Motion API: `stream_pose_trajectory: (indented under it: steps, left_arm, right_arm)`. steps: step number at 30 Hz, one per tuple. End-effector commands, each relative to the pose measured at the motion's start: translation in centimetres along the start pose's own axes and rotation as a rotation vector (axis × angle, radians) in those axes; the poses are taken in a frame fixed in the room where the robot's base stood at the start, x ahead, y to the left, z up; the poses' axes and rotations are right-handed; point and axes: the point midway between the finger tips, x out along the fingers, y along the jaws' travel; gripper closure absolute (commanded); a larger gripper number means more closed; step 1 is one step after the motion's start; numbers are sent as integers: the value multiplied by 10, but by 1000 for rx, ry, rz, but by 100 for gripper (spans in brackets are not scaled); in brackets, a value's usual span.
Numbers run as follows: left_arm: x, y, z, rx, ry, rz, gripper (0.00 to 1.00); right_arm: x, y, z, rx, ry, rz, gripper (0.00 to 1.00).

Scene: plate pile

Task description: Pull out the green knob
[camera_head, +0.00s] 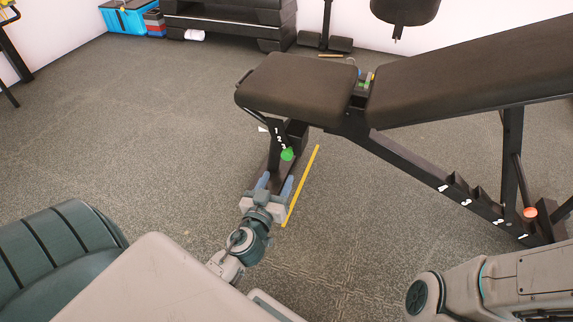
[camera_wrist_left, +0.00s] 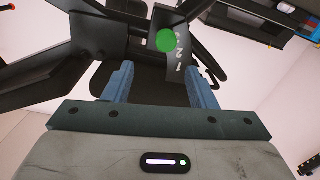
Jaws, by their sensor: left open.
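The green knob (camera_head: 287,154) sits on the black upright post under the seat end of the weight bench. My left gripper (camera_head: 279,180) is open just in front of and below the knob in the head view, its two blue fingers apart. In the left wrist view the round green knob (camera_wrist_left: 167,41) shows beyond the open fingers of the left gripper (camera_wrist_left: 161,84), near the middle between them. Nothing is between the fingers and they appear apart from the knob. My right arm shows at the lower right, but its gripper is out of the picture.
The bench seat (camera_head: 297,88) overhangs the post, and the backrest (camera_head: 470,72) extends right. An orange knob (camera_head: 530,212) is on the bench's right base. A yellow stick (camera_head: 301,185) lies on the floor beside my left gripper.

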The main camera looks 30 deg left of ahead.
Motion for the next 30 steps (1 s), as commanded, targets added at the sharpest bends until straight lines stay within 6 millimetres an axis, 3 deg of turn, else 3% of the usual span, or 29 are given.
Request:
stream_pose_trajectory:
  steps: [5, 19, 24, 30]
  left_arm:
    - [10, -8, 7, -1, -6, -26, 48]
    - [91, -9, 7, -2, -6, -23, 48]
    - [105, -9, 7, -1, -7, -22, 48]
    - [107, -9, 8, -2, -8, -22, 48]
  right_arm:
    - [4, -1, -2, 9, 10, 5, 93]
    - [4, -1, -2, 8, 12, 5, 93]
    - [4, -1, -2, 8, 11, 5, 93]
    - [4, -1, -2, 8, 11, 5, 93]
